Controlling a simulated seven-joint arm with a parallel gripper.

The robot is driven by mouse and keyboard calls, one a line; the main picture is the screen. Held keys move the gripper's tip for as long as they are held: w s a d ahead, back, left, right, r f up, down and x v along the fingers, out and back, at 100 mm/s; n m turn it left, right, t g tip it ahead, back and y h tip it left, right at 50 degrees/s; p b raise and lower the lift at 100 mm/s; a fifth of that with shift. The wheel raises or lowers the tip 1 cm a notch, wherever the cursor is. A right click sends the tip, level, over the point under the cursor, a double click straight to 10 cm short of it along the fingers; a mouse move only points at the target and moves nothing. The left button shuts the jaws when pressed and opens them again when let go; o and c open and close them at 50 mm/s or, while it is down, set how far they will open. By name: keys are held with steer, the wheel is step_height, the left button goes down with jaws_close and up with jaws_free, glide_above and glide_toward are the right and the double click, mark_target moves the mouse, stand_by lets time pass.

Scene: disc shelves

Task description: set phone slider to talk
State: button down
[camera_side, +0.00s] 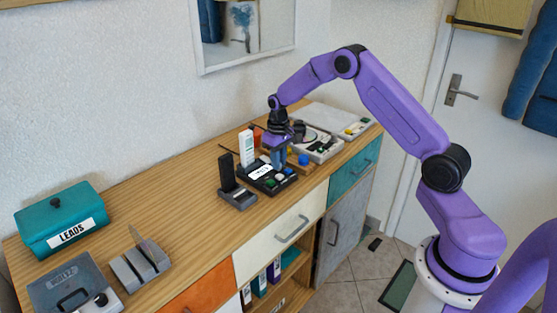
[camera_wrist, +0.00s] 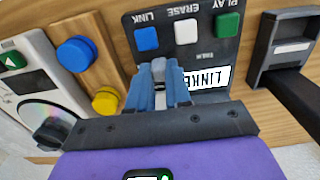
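A black phone base with a white label starting "LINKE" (camera_wrist: 207,77) and LINK, ERASE and PLAY buttons (camera_wrist: 186,31) lies below my gripper (camera_wrist: 159,75). My gripper (camera_side: 279,166) points down over the right part of the base. Its blue fingers are close together, with a pale strip between them that I cannot identify. I cannot make out a slider; the fingers hide part of the base.
A wooden block with a blue knob (camera_wrist: 76,54) and a yellow knob (camera_wrist: 106,100) is beside the base. A disc player (camera_side: 318,143) stands farther right. A teal LEADS box (camera_side: 62,222) and a grey slotted holder (camera_side: 140,266) are at the left. The wooden top between is clear.

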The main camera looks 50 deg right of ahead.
mark_target(271, 175)
steer(key=shift+a, duration=1.9)
steer(key=c, duration=1.1)
jaws_free()
steer(key=shift+a, duration=0.1)
steer(key=shift+o, duration=0.3)
steer(key=shift+r, duration=0.1)
steer(key=shift+r, duration=0.25)
step_height(271, 175, up, 17)
steer(key=shift+f, duration=0.1)
